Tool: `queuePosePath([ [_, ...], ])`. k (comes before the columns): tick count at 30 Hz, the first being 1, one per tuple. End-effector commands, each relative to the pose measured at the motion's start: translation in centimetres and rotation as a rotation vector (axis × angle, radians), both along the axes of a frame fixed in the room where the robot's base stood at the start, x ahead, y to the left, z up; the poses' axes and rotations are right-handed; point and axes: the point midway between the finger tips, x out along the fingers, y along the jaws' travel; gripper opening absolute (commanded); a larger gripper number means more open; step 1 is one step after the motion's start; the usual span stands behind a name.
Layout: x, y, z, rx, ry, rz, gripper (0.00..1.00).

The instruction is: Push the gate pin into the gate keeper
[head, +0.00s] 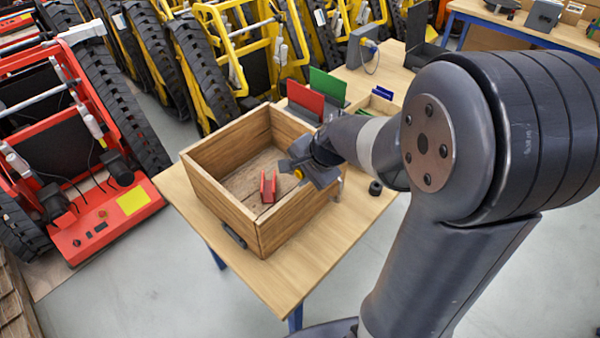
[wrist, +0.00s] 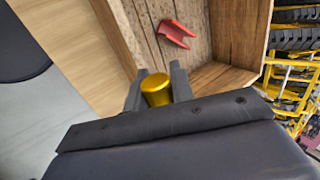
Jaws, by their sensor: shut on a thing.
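My gripper (head: 300,171) is shut on a gold, round-headed piece, which looks like the gate pin (head: 298,174). The pin (wrist: 155,91) sits between the two dark fingers in the wrist view. My gripper is at the right wall of a wooden crate (head: 215,196), its tip near the rim. A red U-shaped part (head: 267,188) lies on the crate floor, apart from the gripper. It also shows in the wrist view (wrist: 176,34). I cannot make out the gate keeper for certain. The pin's lower end is hidden.
The crate stands on a wooden table (head: 279,281). A small black ring (head: 375,188) lies to its right. Red (head: 305,98) and green (head: 327,85) upright panels stand behind it. A red tracked carrier (head: 75,205) is at the left, with yellow ones behind.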

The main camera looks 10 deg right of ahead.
Motion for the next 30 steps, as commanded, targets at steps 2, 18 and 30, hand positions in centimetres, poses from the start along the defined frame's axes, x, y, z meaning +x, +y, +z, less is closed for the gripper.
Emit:
queuePosePath([
  [2, 0.1, -0.1, 0.0, 0.000, -0.001, 0.000, 0.00],
  [18, 2.7, -3.7, 0.0, 0.000, -0.002, -0.002, 0.00],
  [30, 3.5, -4.8, 0.1, 0.000, -0.001, 0.000, 0.00],
])
